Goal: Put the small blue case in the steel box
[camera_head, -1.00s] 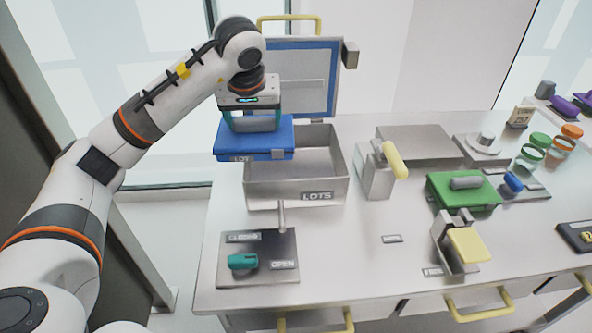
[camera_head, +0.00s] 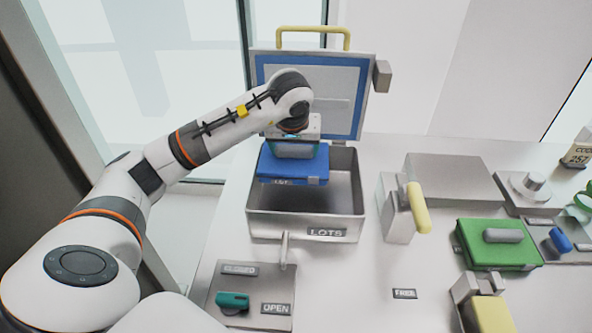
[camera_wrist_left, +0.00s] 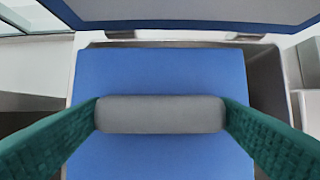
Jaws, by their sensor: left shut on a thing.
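The small blue case (camera_head: 292,168) has a grey handle and hangs in my left gripper (camera_head: 295,150), over the left part of the open steel box. My left gripper is shut on the handle; in the left wrist view its green fingers press both ends of the grey handle (camera_wrist_left: 160,114), above the case's blue top (camera_wrist_left: 160,72). The steel box (camera_head: 270,226) has a label reading LOTS on its front, and its lid (camera_head: 352,100) stands open behind. Whether the case's underside touches the box floor is hidden. My right gripper does not show.
A lever plate (camera_head: 250,300) with a teal knob (camera_head: 232,300) lies in front of the box. A steel block with a yellow handle (camera_head: 418,208) stands close to its right. A green case (camera_head: 500,252) lies further right. Bare table lies between them.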

